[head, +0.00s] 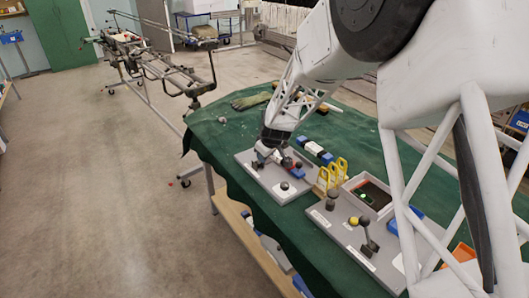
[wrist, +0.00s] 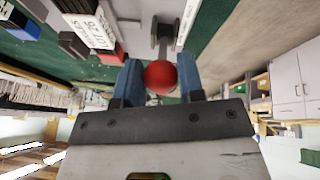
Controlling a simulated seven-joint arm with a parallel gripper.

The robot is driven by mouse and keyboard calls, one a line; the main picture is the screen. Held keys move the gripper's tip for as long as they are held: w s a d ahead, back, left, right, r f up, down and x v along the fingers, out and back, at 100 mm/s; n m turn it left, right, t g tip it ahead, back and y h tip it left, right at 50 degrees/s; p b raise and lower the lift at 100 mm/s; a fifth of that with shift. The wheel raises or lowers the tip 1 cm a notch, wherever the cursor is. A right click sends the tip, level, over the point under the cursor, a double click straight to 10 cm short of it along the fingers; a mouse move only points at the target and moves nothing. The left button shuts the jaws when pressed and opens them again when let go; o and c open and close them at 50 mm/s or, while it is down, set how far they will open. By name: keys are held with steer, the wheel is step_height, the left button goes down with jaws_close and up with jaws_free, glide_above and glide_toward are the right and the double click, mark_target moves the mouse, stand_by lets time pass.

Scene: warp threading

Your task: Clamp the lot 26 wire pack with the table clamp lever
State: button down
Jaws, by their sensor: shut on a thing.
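My gripper (wrist: 160,78) is shut on a red ball knob (wrist: 160,74), which sits between its two blue fingers. A grey lever-like part (wrist: 162,32) shows beyond the knob in the wrist view. Beside it is a pack with a white lettered label (wrist: 92,30) and a red end (wrist: 113,54); the upside-down lettering appears to include 26. In the head view, my gripper (head: 270,153) is low over a grey board (head: 262,184) on the green-covered table. A blue part (head: 296,173) shows beside it. Whether the clamp touches the pack is hidden.
A blue, white and black pack (head: 317,151) lies behind the board. Yellow hoops (head: 335,174), an open tray (head: 352,188) and a second grey board with a black-knobbed lever (head: 367,232) stand to the right. A glove (head: 252,100) lies at the back.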

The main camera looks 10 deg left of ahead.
steer(key=shift+s+f, duration=0.25)
steer(key=shift+f, duration=0.15)
steer(key=c, duration=1.1)
jaws_free()
steer(key=o, duration=0.3)
steer(key=shift+r, duration=0.1)
steer(key=shift+o, duration=0.2)
steer(key=shift+w+r, duration=0.1)
steer(key=shift+r, duration=0.1)
steer(key=shift+r, duration=0.15)
steer(key=v, duration=0.7)
steer(key=shift+d+r, duration=0.1)
steer(key=shift+r, duration=0.05)
